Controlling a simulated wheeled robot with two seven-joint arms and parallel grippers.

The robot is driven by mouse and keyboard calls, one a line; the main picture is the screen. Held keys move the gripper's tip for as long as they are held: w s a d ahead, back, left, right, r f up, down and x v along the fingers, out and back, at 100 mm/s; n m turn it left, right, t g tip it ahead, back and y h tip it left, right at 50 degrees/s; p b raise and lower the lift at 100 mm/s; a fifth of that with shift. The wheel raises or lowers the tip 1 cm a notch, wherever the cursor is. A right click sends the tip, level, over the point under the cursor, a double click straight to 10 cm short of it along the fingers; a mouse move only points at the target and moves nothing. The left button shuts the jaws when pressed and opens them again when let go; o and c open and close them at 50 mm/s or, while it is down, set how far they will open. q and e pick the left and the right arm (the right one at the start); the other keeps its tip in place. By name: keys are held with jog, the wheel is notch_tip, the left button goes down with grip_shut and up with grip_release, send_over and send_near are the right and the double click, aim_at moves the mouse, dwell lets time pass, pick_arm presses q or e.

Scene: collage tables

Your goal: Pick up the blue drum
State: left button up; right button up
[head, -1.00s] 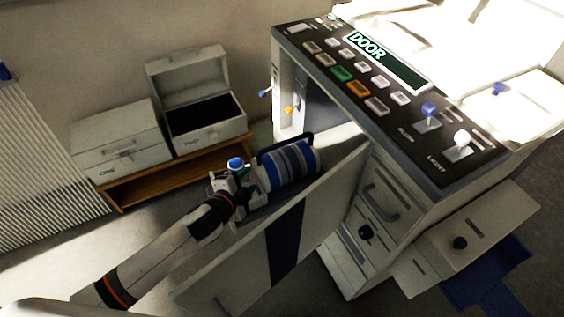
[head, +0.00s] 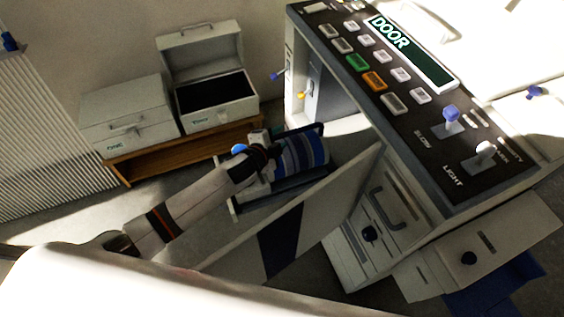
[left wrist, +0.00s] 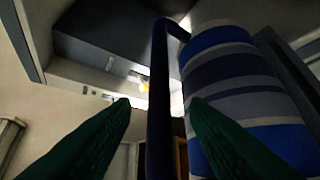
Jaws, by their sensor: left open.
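The blue drum (head: 306,153), banded blue, grey and white, lies on its side on a pulled-out tray by the open door of the machine. It has a dark handle bar (head: 300,129) along its upper side. My left gripper (head: 268,139) is at the drum's near end. In the left wrist view its two green fingers (left wrist: 158,104) are open, with the dark handle (left wrist: 158,70) showing between them; whether they touch it I cannot tell. The drum (left wrist: 230,85) fills the right of that view. My right gripper is not in view.
The machine's open door (head: 325,205) stands just right of my left arm. A control panel (head: 400,80) with a "DOOR" display tops the machine. Two boxes, one closed (head: 125,115) and one open (head: 213,118), stand on a wooden shelf (head: 150,163) at the left.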

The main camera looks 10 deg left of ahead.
aim_at(283, 134)
pick_arm(q)
jog(key=shift+x, duration=1.95)
jog(key=shift+a, duration=0.1)
jog(key=shift+c, duration=0.3)
grip_shut()
jog(key=shift+f, duration=0.1)
jog(key=shift+w+r, duration=0.15)
jog(key=shift+r, duration=0.15)
